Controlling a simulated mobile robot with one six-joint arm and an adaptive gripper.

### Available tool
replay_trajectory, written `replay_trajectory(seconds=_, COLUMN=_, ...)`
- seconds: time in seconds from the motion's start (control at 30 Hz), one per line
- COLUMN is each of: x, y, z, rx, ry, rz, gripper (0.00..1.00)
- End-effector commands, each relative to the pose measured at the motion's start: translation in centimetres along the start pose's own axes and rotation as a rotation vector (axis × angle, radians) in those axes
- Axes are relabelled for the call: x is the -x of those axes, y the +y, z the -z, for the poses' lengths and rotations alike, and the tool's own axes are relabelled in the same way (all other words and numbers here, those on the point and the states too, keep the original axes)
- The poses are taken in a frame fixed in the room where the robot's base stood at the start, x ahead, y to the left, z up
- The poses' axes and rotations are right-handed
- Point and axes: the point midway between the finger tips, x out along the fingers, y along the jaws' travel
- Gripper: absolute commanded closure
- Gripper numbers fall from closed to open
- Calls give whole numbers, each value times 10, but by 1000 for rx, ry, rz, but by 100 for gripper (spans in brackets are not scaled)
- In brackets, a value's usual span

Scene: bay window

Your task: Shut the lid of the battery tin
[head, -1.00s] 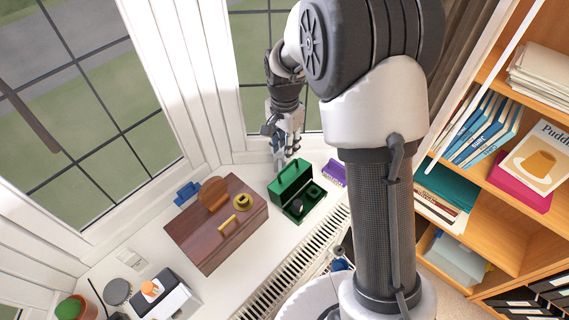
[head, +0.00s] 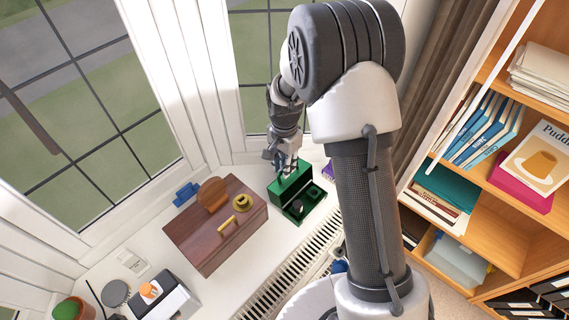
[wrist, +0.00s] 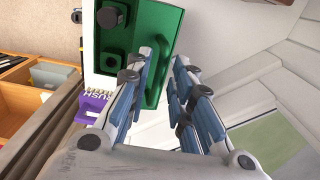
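The battery tin (head: 283,213) is a green box on the white window sill, with its lid (head: 290,186) standing up at the window side. A dark round item (head: 297,207) sits in its tray. My gripper (head: 286,172) is at the top of the raised lid, on its window side; whether it touches the lid is unclear. In the wrist view the green tin (wrist: 151,45) shows beyond and between the fingers. There my gripper (wrist: 164,60) has its fingers apart, with nothing clearly held.
A purple item (head: 328,171) lies right of the tin, partly behind my arm. Window panes rise behind; a bookshelf (head: 500,210) stands at right.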

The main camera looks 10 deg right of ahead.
Motion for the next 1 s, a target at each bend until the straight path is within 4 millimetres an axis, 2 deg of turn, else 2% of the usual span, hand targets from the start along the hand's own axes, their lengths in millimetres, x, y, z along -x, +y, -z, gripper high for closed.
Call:
replay_trajectory(seconds=0.27, x=0, y=0, z=0, rx=0, ry=0, rz=0, gripper=100)
replay_trajectory(seconds=1.0, x=0, y=2, z=0, rx=-3, ry=-1, rz=20, gripper=100)
